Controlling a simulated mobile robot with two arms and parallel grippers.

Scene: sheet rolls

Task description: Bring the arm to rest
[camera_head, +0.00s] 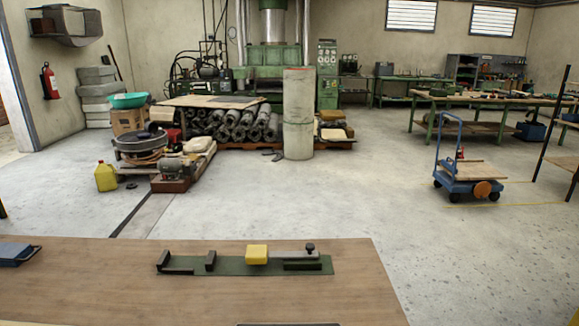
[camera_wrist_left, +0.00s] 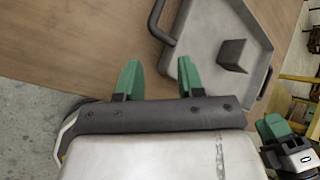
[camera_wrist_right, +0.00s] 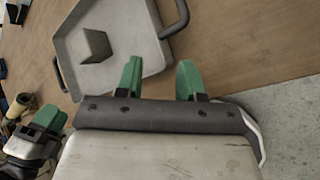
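My left gripper (camera_wrist_left: 158,80) is open and empty, its two green fingers apart above the edge of the wooden table (camera_wrist_left: 80,40). My right gripper (camera_wrist_right: 158,80) is open and empty too, over the table (camera_wrist_right: 240,50) on the other side. Neither gripper shows in the head view. A grey tray (camera_wrist_left: 205,35) with a dark handle and a dark upright piece lies just ahead of the left fingers. A grey tray also shows in the right wrist view (camera_wrist_right: 130,25), ahead and to the left. Green fingers of the opposite arm show at the side of each wrist view.
On the table stands a green fixture plate (camera_head: 220,266) with dark brackets and a yellow block (camera_head: 257,254). A blue-grey object with a handle (camera_head: 15,253) lies at the left edge. Beyond is open floor, a blue cart (camera_head: 468,186) and a tall pale roll (camera_head: 298,115).

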